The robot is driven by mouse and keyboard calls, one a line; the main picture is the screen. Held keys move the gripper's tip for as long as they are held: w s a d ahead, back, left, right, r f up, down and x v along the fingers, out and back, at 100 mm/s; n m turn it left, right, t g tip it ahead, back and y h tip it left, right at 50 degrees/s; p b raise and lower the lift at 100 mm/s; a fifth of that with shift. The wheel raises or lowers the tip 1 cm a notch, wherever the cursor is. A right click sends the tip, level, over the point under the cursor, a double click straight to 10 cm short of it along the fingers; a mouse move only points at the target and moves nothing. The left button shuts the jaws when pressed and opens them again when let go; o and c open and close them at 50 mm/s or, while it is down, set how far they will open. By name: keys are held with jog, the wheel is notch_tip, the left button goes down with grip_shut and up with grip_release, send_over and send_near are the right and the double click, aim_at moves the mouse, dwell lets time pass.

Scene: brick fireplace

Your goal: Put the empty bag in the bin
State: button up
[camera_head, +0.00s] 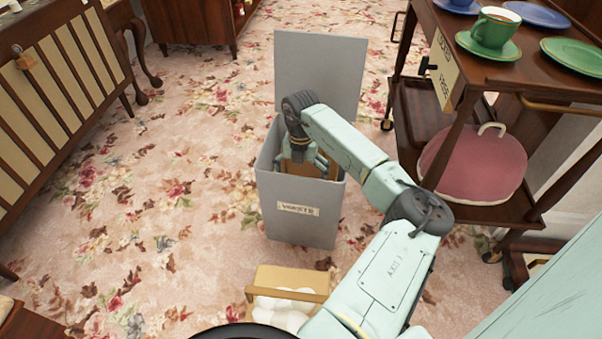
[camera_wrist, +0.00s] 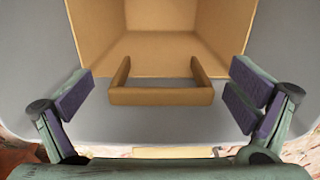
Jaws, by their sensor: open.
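The grey bin (camera_head: 297,225) stands on the carpet with its lid (camera_head: 320,70) raised, and a label on its front. My gripper (camera_head: 310,163) is at the bin's open mouth, fingers apart. The wrist view shows the tan bag (camera_wrist: 160,45) open and empty, with its handle toward me. The bag lies within the grey bin walls (camera_wrist: 160,128). My gripper (camera_wrist: 163,95) is open, one finger on each side of the handle, with gaps between. In the head view my arm hides most of the bag; a tan part shows in the bin.
Another tan bag (camera_head: 291,278) with white contents sits on the floor in front of the bin. A wooden trolley (camera_head: 497,60) at right carries green and blue dishes, with a pink lidded item (camera_head: 472,165) on its lower shelf. A wooden crib-like frame (camera_head: 60,90) stands left. Carpet between is clear.

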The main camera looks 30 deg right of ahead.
notch_tip(320, 180, up, 13)
jog(key=p, duration=0.1)
jog(key=shift+p, duration=0.35)
